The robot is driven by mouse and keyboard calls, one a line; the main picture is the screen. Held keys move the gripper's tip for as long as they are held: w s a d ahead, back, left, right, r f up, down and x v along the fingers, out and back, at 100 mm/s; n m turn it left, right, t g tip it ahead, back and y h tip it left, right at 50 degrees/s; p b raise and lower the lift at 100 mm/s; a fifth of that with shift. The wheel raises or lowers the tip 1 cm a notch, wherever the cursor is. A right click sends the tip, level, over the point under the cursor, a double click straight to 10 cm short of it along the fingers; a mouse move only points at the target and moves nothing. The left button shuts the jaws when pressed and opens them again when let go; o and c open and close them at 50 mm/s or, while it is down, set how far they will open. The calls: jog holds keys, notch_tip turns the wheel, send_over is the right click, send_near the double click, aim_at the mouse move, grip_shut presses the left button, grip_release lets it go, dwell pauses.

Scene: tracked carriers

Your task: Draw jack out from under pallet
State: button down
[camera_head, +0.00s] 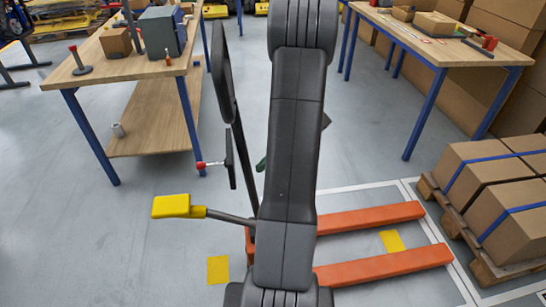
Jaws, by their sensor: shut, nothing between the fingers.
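The jack's two orange forks, a far one (370,217) and a near one (385,267), lie low over the floor right of my arm. Their tips point right, with a narrow strip of bare floor between them and the pallet (476,262). The jack's black handle (222,85) stands tilted left of my arm. A red-knobbed lever (201,165) and a yellow pedal (172,206) on a dark bar show at the left. My arm hides the jack's middle. The wooden pallet carries cardboard boxes with blue straps. My gripper is not visible.
A workbench (120,70) with blue legs stands at the left, and another bench (455,50) at the back right. Stacked cartons stand behind it. White lines and yellow patches (218,270) mark the floor. Grey floor (365,130) between the benches is clear.

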jog(key=a, duration=0.1)
jog(key=a+f, duration=0.1)
jog(key=a, duration=0.1)
jog(key=s+a+f, duration=0.1)
jog(key=a, duration=0.1)
jog(key=shift+s+a, duration=0.1)
jog(key=shift+a, duration=0.3)
jog(key=s+a+p, duration=0.1)
jog(key=a, duration=0.5)
jog(key=shift+s, duration=0.15)
jog(key=p, duration=0.1)
send_near(248, 171)
jog(key=s+a+r, duration=0.2)
jog(key=shift+s+a+r, duration=0.1)
jog(key=shift+s+a, duration=0.25)
